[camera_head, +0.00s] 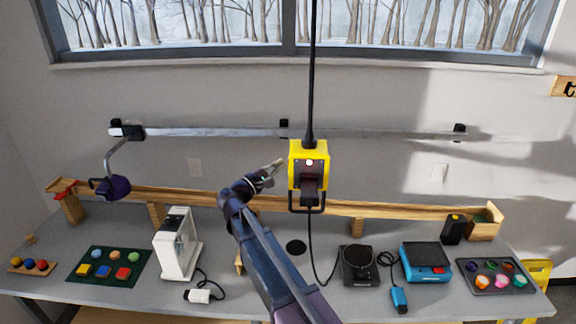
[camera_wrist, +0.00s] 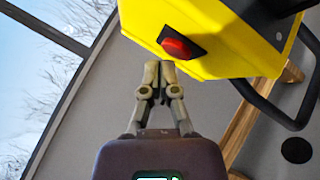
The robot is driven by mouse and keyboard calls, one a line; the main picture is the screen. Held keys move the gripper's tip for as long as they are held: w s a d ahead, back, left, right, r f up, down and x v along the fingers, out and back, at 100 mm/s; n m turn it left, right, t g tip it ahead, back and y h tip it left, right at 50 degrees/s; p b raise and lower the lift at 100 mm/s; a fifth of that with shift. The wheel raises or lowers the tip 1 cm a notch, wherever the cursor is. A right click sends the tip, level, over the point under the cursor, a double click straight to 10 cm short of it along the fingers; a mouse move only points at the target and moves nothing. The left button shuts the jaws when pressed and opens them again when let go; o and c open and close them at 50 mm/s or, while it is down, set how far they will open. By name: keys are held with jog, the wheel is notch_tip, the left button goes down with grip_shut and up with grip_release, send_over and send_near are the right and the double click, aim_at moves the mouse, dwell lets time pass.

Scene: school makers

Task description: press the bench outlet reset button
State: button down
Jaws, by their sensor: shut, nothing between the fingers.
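A yellow outlet box (camera_head: 296,176) hangs on a black cord above the middle of the bench. In the wrist view the red button (camera_wrist: 176,47) sits in a dark recess on the yellow box (camera_wrist: 232,42). My gripper (camera_head: 279,165) is just left of the box. Its fingers are shut and empty. In the wrist view the fingertips (camera_wrist: 159,66) point toward the button, very close to it in the picture; I cannot tell whether they touch.
A black handle (camera_head: 307,210) hangs under the box, with a cable running down to the bench (camera_head: 220,291). A metal rail (camera_head: 220,132) and a wooden track (camera_head: 390,208) run behind. A white machine (camera_head: 178,246), black device (camera_head: 359,266) and blue device (camera_head: 425,262) stand below.

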jog(key=shift+d, duration=0.55)
dwell(0.6)
jog(key=shift+a, duration=0.6)
dwell(0.3)
jog(key=shift+w+a, duration=0.15)
jog(key=shift+a, duration=2.8)
